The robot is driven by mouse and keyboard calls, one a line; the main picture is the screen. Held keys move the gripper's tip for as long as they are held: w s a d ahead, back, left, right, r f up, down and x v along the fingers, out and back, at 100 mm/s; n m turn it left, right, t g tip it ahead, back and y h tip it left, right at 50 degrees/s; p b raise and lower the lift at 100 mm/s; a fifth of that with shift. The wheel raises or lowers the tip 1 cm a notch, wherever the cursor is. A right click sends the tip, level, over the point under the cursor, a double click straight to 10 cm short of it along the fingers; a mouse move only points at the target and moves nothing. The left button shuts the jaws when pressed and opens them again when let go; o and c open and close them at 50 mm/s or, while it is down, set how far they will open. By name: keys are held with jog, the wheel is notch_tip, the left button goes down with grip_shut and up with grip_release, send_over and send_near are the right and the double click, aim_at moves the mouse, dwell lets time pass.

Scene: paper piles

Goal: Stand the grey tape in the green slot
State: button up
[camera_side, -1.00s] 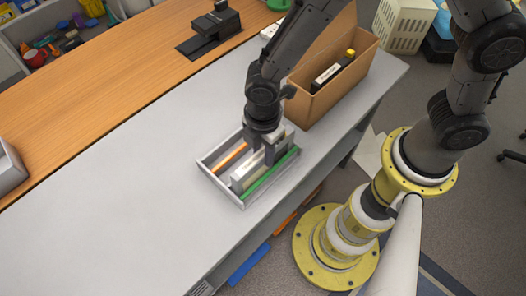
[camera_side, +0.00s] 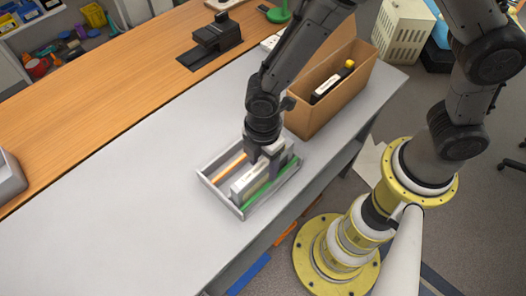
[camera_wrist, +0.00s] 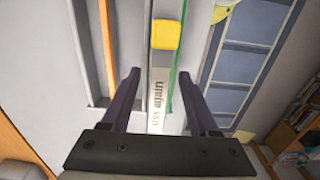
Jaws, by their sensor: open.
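The grey tape (camera_side: 246,184), a pale box with a white label and a yellow end patch, stands on edge in the grey rack (camera_side: 219,199). It also shows in the wrist view (camera_wrist: 156,105). It lies close along the green strip (camera_side: 270,190), on the side toward the orange strip (camera_side: 228,171). I cannot tell whether its base is inside the green slot. My gripper (camera_side: 265,157) is open over the tape's far end. In the wrist view my two fingers (camera_wrist: 159,76) stand either side of the tape with gaps between, and the green strip is also between them.
A cardboard box (camera_side: 308,118) holding a black tape (camera_side: 330,84) stands behind the rack to the right. A dark device (camera_side: 210,42) is on the wooden counter, and a grey bin (camera_side: 10,180) is at the left edge. The grey tabletop left of the rack is clear.

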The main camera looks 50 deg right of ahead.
notch_tip(320, 180, up, 12)
dwell(0.4)
jog(key=s+d+r+m+t+y, duration=0.1)
jog(key=s+d+r+m+t, duration=0.15)
jog(key=d+r+m, duration=0.9)
jog(key=s+d+m+t+h, duration=0.1)
jog(key=s+d+m+t, duration=0.2)
jog(key=s+d+m, duration=0.3)
jog(key=s+d, duration=0.2)
jog(key=d, duration=0.2)
jog(key=shift+d+r, duration=0.35)
